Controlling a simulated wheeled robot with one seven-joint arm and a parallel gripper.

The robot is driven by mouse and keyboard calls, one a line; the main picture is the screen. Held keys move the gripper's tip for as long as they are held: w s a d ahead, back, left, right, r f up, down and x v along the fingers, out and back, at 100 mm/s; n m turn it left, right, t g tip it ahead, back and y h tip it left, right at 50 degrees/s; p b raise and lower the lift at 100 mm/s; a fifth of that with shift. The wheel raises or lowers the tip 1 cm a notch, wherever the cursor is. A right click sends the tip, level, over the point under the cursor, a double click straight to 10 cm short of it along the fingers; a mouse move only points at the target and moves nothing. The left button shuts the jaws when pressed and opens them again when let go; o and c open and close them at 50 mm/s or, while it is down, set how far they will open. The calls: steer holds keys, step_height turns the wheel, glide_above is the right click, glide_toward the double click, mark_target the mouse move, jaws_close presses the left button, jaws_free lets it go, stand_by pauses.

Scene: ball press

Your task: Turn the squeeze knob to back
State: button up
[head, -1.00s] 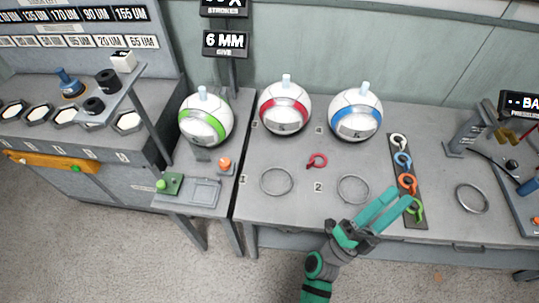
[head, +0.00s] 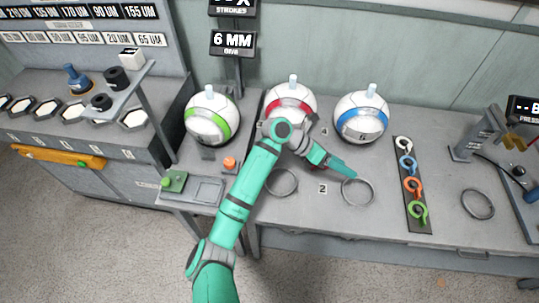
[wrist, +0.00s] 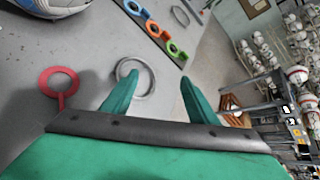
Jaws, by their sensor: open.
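An orange knob (head: 230,163) stands on the bench in front of the green-striped ball (head: 212,117), below the sign reading 6 MM GIVE (head: 233,43). No label on it is readable, so I cannot tell for certain that it is the squeeze knob, nor which way it is turned. My gripper (head: 346,170) is right of it, over the bench near the right-hand metal ring (head: 357,192). In the wrist view my gripper (wrist: 150,95) has its two teal fingers wide apart, with nothing between them. The orange knob does not show there.
A green button box (head: 173,181) and a shallow tray (head: 207,191) sit by the orange knob. The red-striped ball (head: 291,92) and blue-striped ball (head: 361,117) stand behind my arm. A red ring-ended key (wrist: 58,82) lies near my gripper.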

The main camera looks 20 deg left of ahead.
steer(key=a+f+g+y, duration=0.1)
steer(key=a+y, duration=0.2)
steer(key=a, duration=0.7)
steer(key=a+f+y, duration=0.2)
steer(key=a+y, duration=0.1)
steer(key=a, duration=0.7)
steer(key=n+g+y, duration=0.2)
steer(key=y, duration=0.3)
glide_toward(229, 161)
step_height(229, 161, down, 9)
steer(key=shift+r, duration=0.1)
steer(key=c, duration=1.1)
